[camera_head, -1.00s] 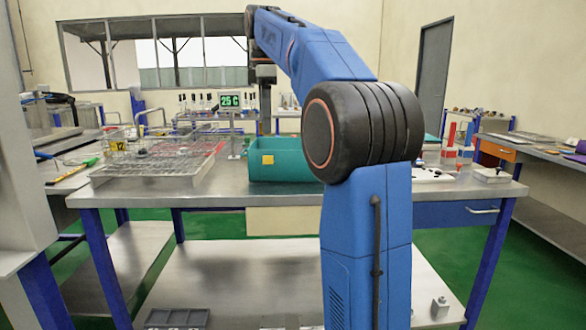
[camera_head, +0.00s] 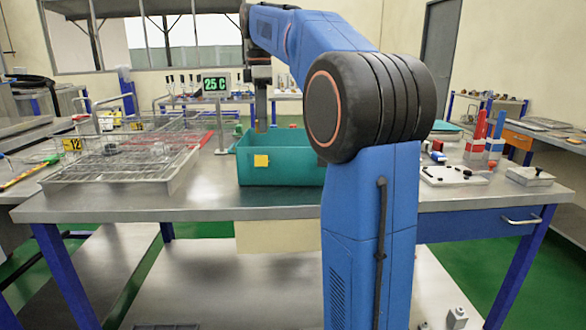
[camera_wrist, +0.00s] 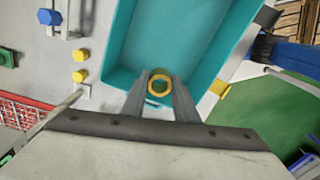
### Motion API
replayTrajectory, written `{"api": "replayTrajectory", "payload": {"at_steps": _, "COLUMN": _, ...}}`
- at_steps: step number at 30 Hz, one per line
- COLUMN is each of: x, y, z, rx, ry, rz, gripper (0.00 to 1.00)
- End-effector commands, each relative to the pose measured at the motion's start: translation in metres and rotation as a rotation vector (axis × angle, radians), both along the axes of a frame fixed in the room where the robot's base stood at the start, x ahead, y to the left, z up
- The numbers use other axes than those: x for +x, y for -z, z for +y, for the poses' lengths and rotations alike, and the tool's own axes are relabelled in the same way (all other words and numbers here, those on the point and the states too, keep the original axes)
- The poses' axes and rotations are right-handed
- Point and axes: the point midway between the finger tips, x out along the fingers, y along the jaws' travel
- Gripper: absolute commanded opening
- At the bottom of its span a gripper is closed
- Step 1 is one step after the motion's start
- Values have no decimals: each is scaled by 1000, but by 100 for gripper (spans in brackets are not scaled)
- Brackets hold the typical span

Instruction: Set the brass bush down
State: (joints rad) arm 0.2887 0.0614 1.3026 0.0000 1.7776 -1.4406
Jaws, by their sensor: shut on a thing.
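The brass bush (camera_wrist: 159,77) is a yellow ring between the two grey fingertips of my gripper (camera_wrist: 160,88) in the wrist view. My gripper is shut on it, over the teal bin (camera_wrist: 122,64). In the head view my gripper (camera_head: 261,122) points down at the teal bin (camera_head: 295,170), near its back left part. The bush cannot be made out in the head view. How far it is above the bin floor is hard to tell.
A white plate (camera_head: 452,176) and a small grey block (camera_head: 530,177) lie to the right. Bare tabletop (camera_head: 180,205) runs along the front.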

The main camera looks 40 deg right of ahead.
Motion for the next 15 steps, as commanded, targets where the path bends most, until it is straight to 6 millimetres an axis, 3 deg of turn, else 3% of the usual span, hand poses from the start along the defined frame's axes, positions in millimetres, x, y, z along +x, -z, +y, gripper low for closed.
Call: {"api": "replayTrajectory", "payload": {"at_steps": 15, "x": -2, "y": 66, "z": 1, "rx": 1, "ry": 0, "rz": 2, "gripper": 1}}
